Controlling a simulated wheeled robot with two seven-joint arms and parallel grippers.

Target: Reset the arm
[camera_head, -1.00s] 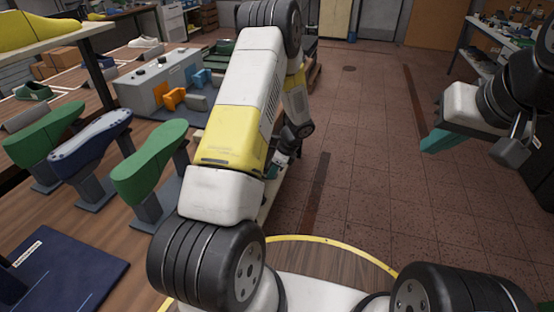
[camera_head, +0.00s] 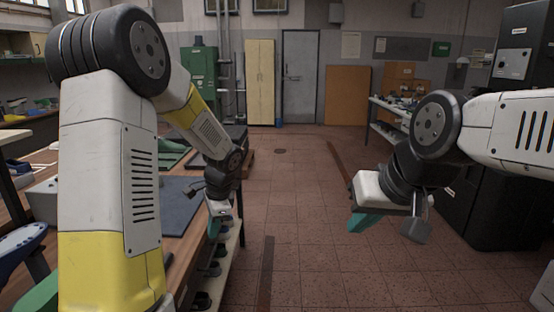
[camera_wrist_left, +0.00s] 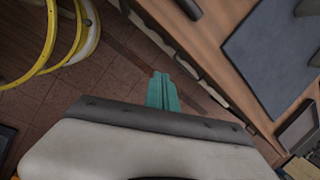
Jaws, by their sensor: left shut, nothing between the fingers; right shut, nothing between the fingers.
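My left gripper (camera_head: 214,228) hangs beside the edge of the wooden workbench, with its teal fingers pointing down. In the left wrist view its teal fingers (camera_wrist_left: 161,78) are together with nothing between them. My right gripper (camera_head: 363,221) hangs over the open floor at the right, its teal fingers shut and empty. My left arm covers much of the bench. A blue shoe last (camera_head: 20,244) and part of a green shoe last (camera_head: 38,295) show at the lower left, away from both grippers.
The workbench (camera_head: 183,272) runs along the left, with a dark blue mat (camera_head: 179,218) on it and a shelf of shoes below. A black cabinet (camera_head: 500,205) stands at the right. The tiled floor (camera_head: 300,220) between is clear.

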